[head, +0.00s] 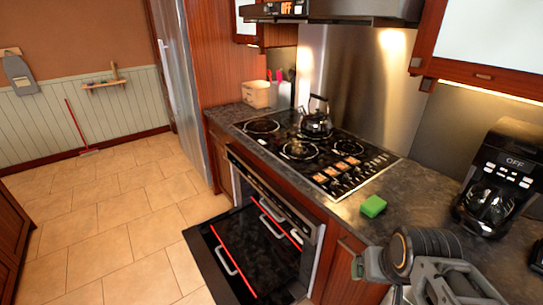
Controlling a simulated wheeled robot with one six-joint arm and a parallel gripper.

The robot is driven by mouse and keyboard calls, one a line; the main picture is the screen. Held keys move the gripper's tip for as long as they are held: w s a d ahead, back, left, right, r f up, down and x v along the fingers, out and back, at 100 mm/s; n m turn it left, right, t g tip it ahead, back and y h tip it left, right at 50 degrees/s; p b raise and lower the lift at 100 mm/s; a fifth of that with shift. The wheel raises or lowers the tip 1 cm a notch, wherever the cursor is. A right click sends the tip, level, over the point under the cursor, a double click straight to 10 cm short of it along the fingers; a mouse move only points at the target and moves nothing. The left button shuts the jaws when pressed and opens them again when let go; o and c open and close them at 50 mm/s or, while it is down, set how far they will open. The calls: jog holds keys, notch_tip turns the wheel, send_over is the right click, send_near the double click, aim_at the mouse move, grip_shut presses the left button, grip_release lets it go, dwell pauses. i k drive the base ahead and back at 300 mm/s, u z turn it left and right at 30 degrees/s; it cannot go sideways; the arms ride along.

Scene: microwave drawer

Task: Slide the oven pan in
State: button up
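The oven (318,248) is built in below the cooktop, and its door (200,247) is folded down. A dark, glossy flat surface edged by two red lines, which looks like the oven pan (255,243), sticks out over the door. A silver handle (227,261) shows at the near left and more silver handles (270,226) show closer to the oven opening. How far the pan reaches inside is hidden. My gripper (358,268) is at the lower right, by the cabinet front, right of the oven and apart from the pan. Its fingers are mostly hidden, with a greenish tip showing.
A kettle (316,122) stands on the cooktop (290,148). A cabinet (10,245) stands at the left edge. The tiled floor (120,225) left of the door is clear.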

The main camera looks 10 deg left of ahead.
aim_at(266, 262)
jog(key=k, duration=0.6)
jog(key=u, duration=0.9)
jog(key=i, duration=1.3)
